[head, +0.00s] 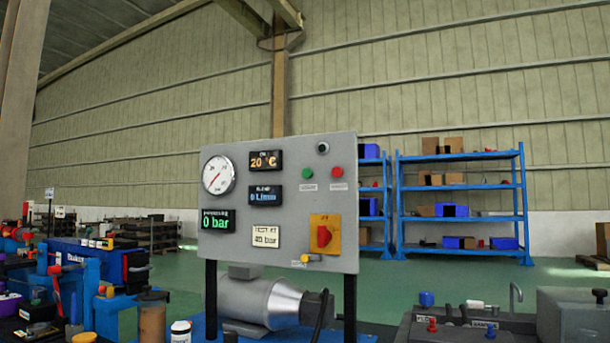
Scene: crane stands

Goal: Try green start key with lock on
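A grey control panel (230,238) stands upright on dark posts in the middle of the head view. The green start key (308,173) is a small round button at its upper right, with a small label below it. A red button (337,172) sits just right of it. A red rotary switch (324,236) on a yellow plate is at the lower right of the panel; whether a lock is on it is too small to tell. The displays read 20 °C (266,161) and 0 bar (216,221). My gripper is not in view.
A grey motor (262,301) sits below the panel. Blue machines (88,262) and jars (152,317) crowd the left. A dark bench unit (455,330) with small valves is at the lower right. Blue shelves (460,188) stand behind on green floor.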

